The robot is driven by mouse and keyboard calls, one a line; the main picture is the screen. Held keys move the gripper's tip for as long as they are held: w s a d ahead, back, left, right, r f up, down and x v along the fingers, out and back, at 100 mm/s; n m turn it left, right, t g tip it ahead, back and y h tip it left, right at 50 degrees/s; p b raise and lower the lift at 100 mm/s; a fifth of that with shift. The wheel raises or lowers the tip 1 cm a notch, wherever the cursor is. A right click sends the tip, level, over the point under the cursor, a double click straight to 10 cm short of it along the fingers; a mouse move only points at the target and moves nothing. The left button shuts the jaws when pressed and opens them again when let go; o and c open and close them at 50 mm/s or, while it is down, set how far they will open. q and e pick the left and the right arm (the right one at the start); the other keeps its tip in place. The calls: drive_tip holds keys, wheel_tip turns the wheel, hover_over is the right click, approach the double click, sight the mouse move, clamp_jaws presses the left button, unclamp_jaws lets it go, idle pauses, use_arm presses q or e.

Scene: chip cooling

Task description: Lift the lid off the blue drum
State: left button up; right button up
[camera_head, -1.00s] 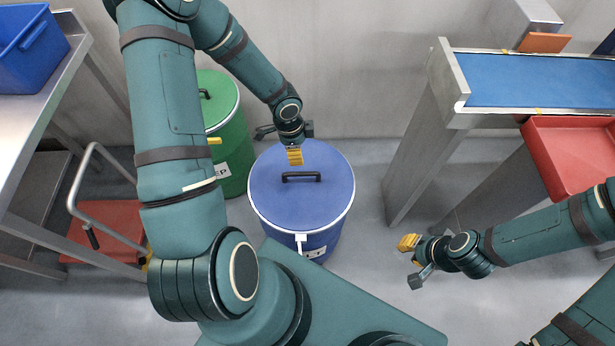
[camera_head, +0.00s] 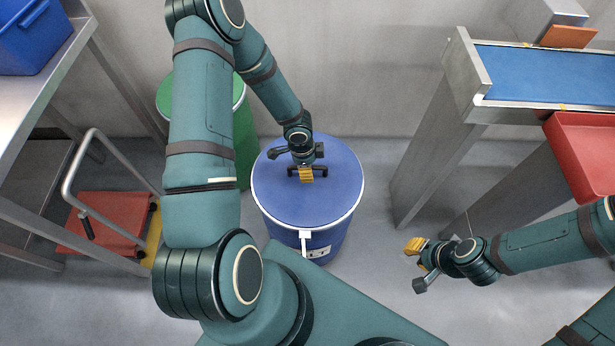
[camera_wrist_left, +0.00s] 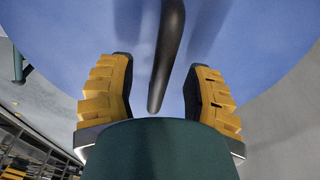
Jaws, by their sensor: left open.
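The blue drum (camera_head: 322,248) stands on the floor in the middle, with its blue lid (camera_head: 335,190) on top inside a pale rim. A black bar handle (camera_head: 322,170) is on the lid, partly hidden by my left gripper (camera_head: 306,175). The lid (camera_wrist_left: 235,30) fills the left wrist view. There my left gripper (camera_wrist_left: 165,95) is open, one yellow finger on each side of the handle (camera_wrist_left: 168,55); I cannot tell whether they touch it. My right gripper (camera_head: 415,250) is over the floor, right of the drum and apart from it; its finger gap is unclear.
A green drum (camera_head: 245,130) stands behind my left arm. A red cart (camera_head: 110,222) and a steel table with a blue crate (camera_head: 30,40) are at the left. A blue conveyor (camera_head: 540,75) and a red tray (camera_head: 590,150) are at the right.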

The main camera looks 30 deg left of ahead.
use_arm(q)
drive_tip(key=shift+f+b, duration=0.35)
drive_tip(key=shift+b, duration=0.05)
idle(0.7)
drive_tip(key=shift+o, duration=0.2)
clamp_jaws()
